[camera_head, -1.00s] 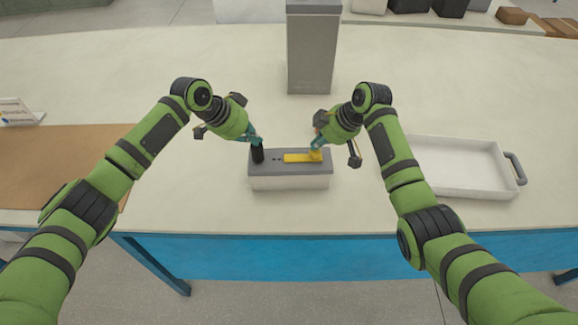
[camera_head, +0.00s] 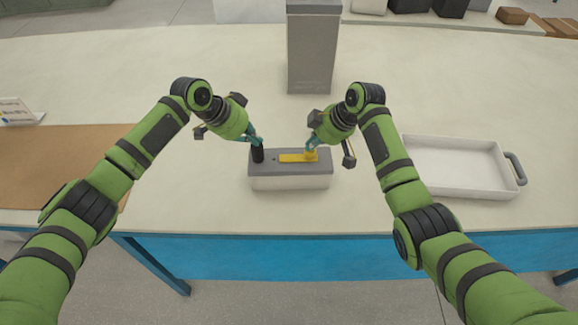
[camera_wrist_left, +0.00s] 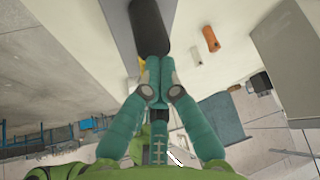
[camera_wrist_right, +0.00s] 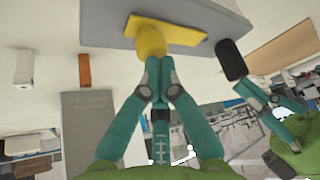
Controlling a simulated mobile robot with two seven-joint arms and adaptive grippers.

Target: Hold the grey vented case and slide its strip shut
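The grey-topped case (camera_head: 290,182) stands on the table in front of me. A black upright post (camera_head: 258,155) rises from its left end, and a yellow strip (camera_head: 292,158) with a raised knob lies along its top. My left gripper (camera_head: 257,143) is shut on the black post, which also shows in the left wrist view (camera_wrist_left: 149,25). My right gripper (camera_head: 311,149) is shut on the yellow knob (camera_wrist_right: 150,40) at the strip's right end. One small dark hole shows on the top left of the strip. No vents can be made out.
A white tray (camera_head: 462,190) with a grey handle stands to the right. A brown mat (camera_head: 60,165) covers the table's left side. A tall grey box (camera_head: 312,50) stands behind the case. The table's front edge lies just nearer than the case.

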